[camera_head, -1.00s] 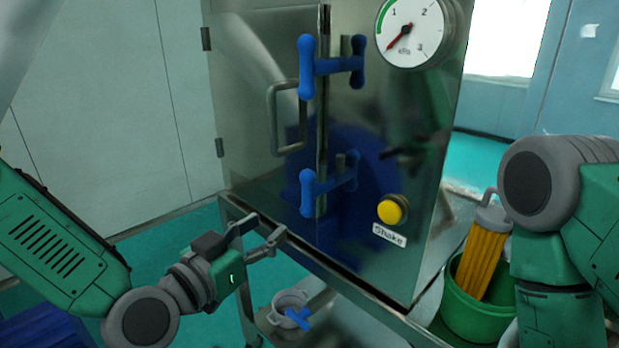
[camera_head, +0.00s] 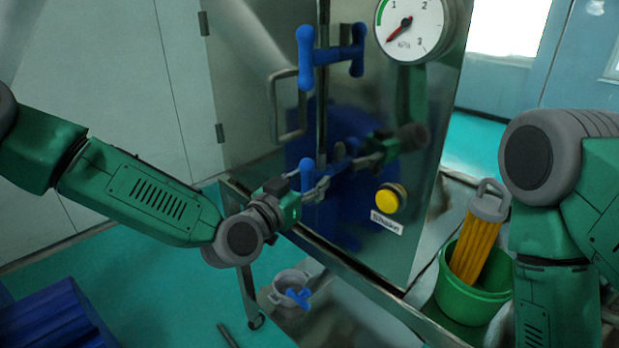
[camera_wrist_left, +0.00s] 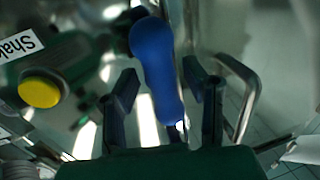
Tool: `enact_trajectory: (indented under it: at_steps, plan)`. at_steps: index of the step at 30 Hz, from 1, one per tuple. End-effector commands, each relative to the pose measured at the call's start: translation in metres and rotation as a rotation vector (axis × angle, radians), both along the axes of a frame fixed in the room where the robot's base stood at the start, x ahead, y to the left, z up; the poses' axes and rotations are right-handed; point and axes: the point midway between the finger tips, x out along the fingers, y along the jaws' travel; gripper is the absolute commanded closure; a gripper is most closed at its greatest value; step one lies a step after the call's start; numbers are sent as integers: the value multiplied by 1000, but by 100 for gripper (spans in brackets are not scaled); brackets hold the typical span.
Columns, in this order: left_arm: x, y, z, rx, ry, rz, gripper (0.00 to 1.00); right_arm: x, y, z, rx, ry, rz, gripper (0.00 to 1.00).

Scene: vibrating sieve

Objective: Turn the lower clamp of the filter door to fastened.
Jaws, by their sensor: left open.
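The filter door's lower clamp (camera_head: 307,172) is a blue handle low on the steel cabinet's door edge, partly hidden by my left gripper in the head view. My left gripper (camera_head: 322,184) is at this clamp. In the left wrist view the blue handle (camera_wrist_left: 155,62) stands between the two open fingers (camera_wrist_left: 165,105), with a gap showing on both sides. The upper clamp (camera_head: 306,57) is a similar blue handle higher on the same door edge. The filter door (camera_head: 255,110) appears closed against the cabinet. My right arm shows at the right edge, but its gripper is out of view.
A metal door handle (camera_head: 275,110) sticks out left of the clamps. A yellow button (camera_head: 390,200) and a pressure gauge (camera_head: 409,27) are on the cabinet front. A green bucket (camera_head: 470,298) with a yellow filter (camera_head: 474,248) stands at right. A small pot (camera_head: 284,290) sits below.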

Motion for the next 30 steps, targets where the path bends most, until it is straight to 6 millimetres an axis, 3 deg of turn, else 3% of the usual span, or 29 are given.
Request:
enact_trajectory:
  at_steps: [6, 7, 10, 11, 30]
  plan:
    - [0, 1, 0, -1, 1, 0, 60, 0, 0, 0, 0, 0, 0, 60]
    - [0, 1, 0, -1, 1, 0, 63, 0, 0, 0, 0, 0, 0, 60]
    - [0, 0, -1, 0, 1, 0, 99, 0, 0, 0, 0, 0, 0, 60]
    - [0, 0, -1, 1, 1, 0, 100, 0, 0, 0, 0, 0, 0, 60]
    - [2, 1, -1, -120, 120, 2, 100, 0, 0, -9, 0, 0, 0, 60]
